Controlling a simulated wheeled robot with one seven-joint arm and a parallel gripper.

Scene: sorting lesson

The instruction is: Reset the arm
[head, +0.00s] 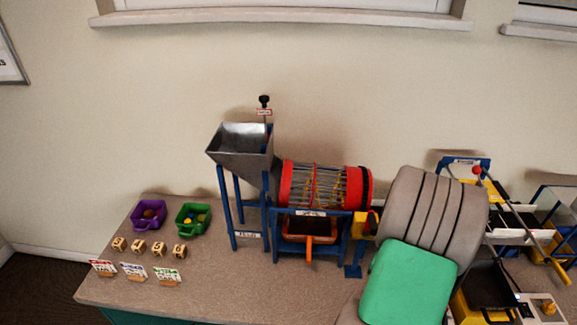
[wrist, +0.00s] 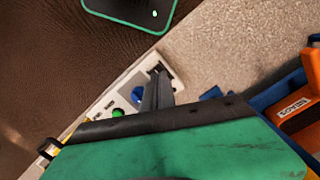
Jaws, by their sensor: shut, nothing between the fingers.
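My arm, with grey ribbed and green parts, shows at the lower right of the head view. My gripper is not visible there. In the wrist view my gripper (wrist: 157,80) has its dark fingers together, shut and empty. They show in front of a white panel (wrist: 112,105) with a blue and a green button. I cannot tell how far the fingers are above the panel.
A hopper (head: 240,145) feeds a red-ended drum (head: 327,187) on a blue frame. Purple (head: 148,214) and green (head: 193,218) trays, lettered cubes (head: 138,247) and cards (head: 133,271) are at the table's left. An orange bin (wrist: 303,122) shows at the wrist view's right.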

